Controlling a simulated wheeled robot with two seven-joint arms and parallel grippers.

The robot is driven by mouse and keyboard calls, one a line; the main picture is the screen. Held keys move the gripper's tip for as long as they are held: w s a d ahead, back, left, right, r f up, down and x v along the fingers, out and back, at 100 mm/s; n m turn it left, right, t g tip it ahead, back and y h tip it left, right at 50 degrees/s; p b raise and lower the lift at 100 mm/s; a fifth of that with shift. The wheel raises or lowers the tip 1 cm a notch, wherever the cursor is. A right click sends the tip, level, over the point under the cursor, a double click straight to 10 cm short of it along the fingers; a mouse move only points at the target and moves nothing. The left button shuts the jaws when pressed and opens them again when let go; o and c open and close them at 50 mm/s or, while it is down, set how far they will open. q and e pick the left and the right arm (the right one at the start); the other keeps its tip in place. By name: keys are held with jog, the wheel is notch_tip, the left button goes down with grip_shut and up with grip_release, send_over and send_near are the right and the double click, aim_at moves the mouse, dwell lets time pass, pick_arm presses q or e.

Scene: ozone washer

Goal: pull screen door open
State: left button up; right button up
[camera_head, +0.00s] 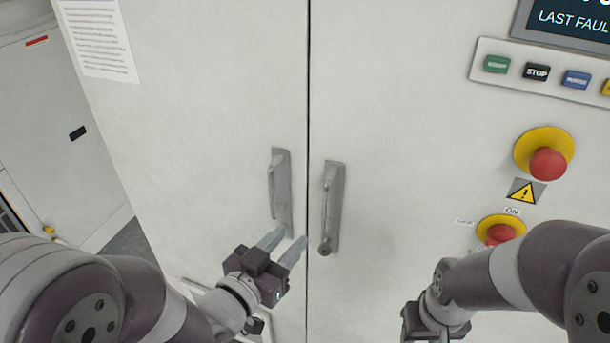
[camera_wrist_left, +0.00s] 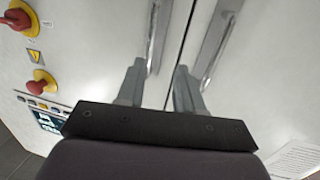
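The screen door is the right-hand white cabinet door (camera_head: 410,130), which carries a display (camera_head: 565,20). Its vertical metal handle (camera_head: 331,207) is beside the seam; it also shows in the left wrist view (camera_wrist_left: 157,35). The left door's handle (camera_head: 281,190) is across the seam. My left gripper (camera_head: 285,240) is open near the lower ends of both handles. In the left wrist view its fingers (camera_wrist_left: 158,75) are apart with nothing held between them. My right gripper (camera_head: 435,322) is low in the head view; its fingertips are hidden. The doors look shut.
A paper sheet (camera_head: 98,38) is on the left door (camera_head: 200,110). Another cabinet (camera_head: 60,130) stands far left.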

aim_at(324, 205)
pick_arm(q)
jog(key=shift+t+h, duration=0.3)
jog(key=x, duration=0.3)
jog(key=r+p+x, duration=0.1)
jog(key=x, duration=0.2)
jog(key=d+p+x, duration=0.1)
jog(key=x, duration=0.2)
jog(key=shift+d+r, duration=0.2)
jog(key=shift+r, duration=0.2)
jog(key=shift+w+d+r, duration=0.1)
jog(key=shift+w+d, duration=0.2)
jog(key=shift+d, duration=0.15)
jog(key=shift+w, duration=0.3)
grip_shut()
jog(key=shift+s, duration=0.1)
pick_arm(e)
jog(key=s+r, duration=0.2)
jog(key=shift+s+d+r, duration=0.15)
jog(key=shift+r, duration=0.2)
